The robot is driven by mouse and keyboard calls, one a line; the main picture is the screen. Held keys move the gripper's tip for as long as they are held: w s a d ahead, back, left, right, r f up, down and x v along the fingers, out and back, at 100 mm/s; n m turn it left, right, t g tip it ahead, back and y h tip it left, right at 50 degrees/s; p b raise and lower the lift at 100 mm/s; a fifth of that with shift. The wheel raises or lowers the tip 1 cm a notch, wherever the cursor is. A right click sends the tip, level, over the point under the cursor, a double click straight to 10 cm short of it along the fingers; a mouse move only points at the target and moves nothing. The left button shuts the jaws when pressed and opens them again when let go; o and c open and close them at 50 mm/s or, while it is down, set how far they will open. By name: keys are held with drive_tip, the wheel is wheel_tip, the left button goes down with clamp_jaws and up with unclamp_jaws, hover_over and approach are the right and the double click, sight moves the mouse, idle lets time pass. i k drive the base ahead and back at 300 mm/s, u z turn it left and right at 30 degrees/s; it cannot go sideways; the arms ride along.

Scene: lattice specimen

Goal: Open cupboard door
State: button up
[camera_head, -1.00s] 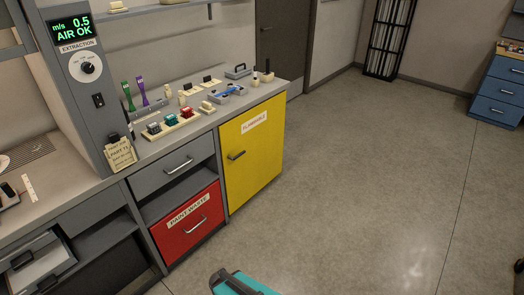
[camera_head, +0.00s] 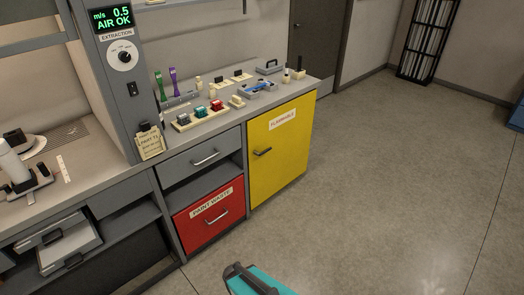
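The yellow cupboard door (camera_head: 282,158) is under the right end of the grey bench. It is shut, with a white "FLAMMABLE" label (camera_head: 282,119) near its top. A dark bar handle (camera_head: 262,151) sits at its upper left, by the left edge. My gripper is not in view, so its state does not show. Nothing touches the door or handle.
Left of the door are a red "PAINT WASTE" drawer (camera_head: 210,214) and a grey drawer (camera_head: 201,161). A teal and dark part (camera_head: 258,281) shows at the bottom edge; I cannot tell what it is. Open floor (camera_head: 390,200) lies right of the cupboard.

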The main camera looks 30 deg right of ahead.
sight(286, 128)
drive_tip(key=u, duration=0.25)
drive_tip(key=i, duration=0.95)
drive_tip(key=z, duration=0.3)
